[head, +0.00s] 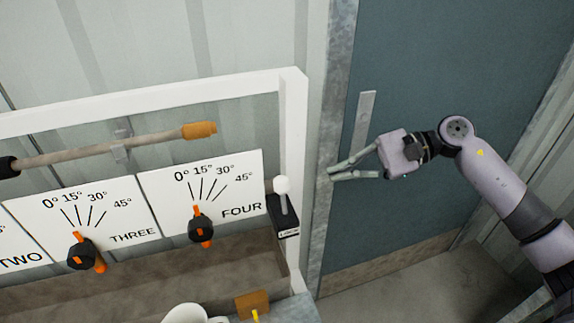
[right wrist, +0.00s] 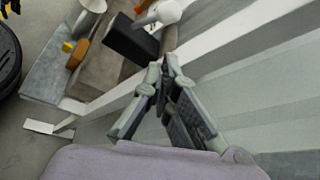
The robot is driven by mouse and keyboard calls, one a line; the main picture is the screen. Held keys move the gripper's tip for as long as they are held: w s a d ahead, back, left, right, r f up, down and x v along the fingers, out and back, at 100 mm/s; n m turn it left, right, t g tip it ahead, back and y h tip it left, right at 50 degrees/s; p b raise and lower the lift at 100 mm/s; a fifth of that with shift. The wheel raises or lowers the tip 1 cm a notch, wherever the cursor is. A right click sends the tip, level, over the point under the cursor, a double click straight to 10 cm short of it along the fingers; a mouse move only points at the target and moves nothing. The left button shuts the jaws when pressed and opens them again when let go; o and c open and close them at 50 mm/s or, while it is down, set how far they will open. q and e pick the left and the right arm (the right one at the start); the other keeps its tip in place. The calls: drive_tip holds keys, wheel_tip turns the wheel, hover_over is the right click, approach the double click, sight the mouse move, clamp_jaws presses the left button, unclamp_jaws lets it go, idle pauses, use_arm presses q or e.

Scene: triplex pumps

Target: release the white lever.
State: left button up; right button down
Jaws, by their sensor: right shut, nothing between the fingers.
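The white lever (head: 282,186) has a round white knob on a short stem. It rises from a dark base (head: 287,222) with a "LOCK" label, at the right end of the panel beside the FOUR dial. In the right wrist view the white knob (right wrist: 167,12) shows at the top, just beyond the fingertips. My right gripper (head: 331,173) is shut and empty, to the right of the lever and apart from it in the head view. Its fingertips also meet in the right wrist view (right wrist: 166,72). My left gripper is not in view.
A white frame post (head: 293,140) stands beside the lever. Black-and-orange knobs sit on the THREE (head: 86,252) and FOUR (head: 201,228) dial plates. A bar with an orange end (head: 199,130) runs above them. A white cup (head: 185,314) is below. A blue-grey door (head: 440,80) is behind my right arm.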

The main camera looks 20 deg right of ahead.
sight(283, 195)
drive_tip(key=p+x, duration=0.2)
drive_tip(key=x, duration=0.2)
drive_tip(key=p+x, duration=0.2)
drive_tip(key=x, duration=0.2)
drive_tip(key=shift+s+a+r, duration=0.15)
drive_tip(key=shift+a, duration=0.35)
drive_tip(key=shift+a+f, duration=0.35)
drive_tip(key=shift+a, duration=0.1)
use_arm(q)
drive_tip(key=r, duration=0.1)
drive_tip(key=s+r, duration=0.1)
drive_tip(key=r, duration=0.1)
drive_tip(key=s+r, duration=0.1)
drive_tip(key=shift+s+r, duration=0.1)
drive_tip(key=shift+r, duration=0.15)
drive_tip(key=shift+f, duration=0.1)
